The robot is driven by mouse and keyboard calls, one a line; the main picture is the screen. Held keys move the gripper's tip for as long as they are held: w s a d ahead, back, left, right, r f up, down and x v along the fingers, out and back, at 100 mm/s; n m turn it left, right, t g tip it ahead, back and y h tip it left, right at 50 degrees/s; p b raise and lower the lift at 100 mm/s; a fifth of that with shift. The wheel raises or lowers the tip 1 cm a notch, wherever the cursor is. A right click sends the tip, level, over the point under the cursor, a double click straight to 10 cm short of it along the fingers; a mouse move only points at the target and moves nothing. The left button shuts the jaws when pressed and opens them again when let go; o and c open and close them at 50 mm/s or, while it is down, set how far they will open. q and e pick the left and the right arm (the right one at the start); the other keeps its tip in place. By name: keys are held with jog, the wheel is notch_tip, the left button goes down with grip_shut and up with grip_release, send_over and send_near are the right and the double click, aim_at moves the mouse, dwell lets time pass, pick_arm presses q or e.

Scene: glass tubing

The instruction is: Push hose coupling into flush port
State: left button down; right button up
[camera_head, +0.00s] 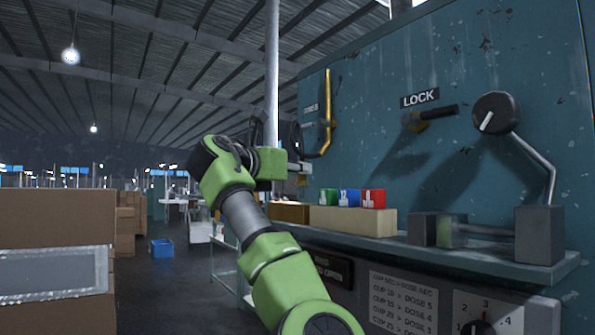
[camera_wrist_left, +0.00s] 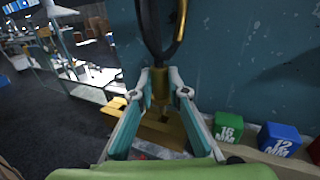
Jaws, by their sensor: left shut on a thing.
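My left gripper (camera_head: 304,167) reaches toward the teal machine panel in the head view, at the far left part of the panel. In the left wrist view its two teal fingers (camera_wrist_left: 160,92) are shut on the brass hose coupling (camera_wrist_left: 160,73). A black hose (camera_wrist_left: 148,28) rises from the coupling, curves, and meets a yellow pipe (camera_wrist_left: 181,18). In the head view the yellow pipe (camera_head: 328,108) runs down the panel just beyond the gripper. I cannot make out the flush port. My right gripper is in neither view.
Green, blue and red marked blocks (camera_head: 350,198) stand in a tan holder (camera_head: 352,221) on the machine's ledge (camera_head: 400,245). A LOCK lever (camera_head: 430,117) and a round black knob (camera_head: 496,113) stick out of the panel. Cardboard boxes (camera_head: 55,230) stand at left.

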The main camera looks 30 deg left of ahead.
aim_at(301, 187)
pick_arm(q)
jog(key=shift+b, duration=0.65)
dwell(0.8)
jog(key=shift+f+b, duration=2.1)
jog(key=shift+b, duration=0.2)
jog(key=c, duration=1.9)
grip_release()
jog(key=s, duration=1.2)
jog(key=shift+d, duration=0.15)
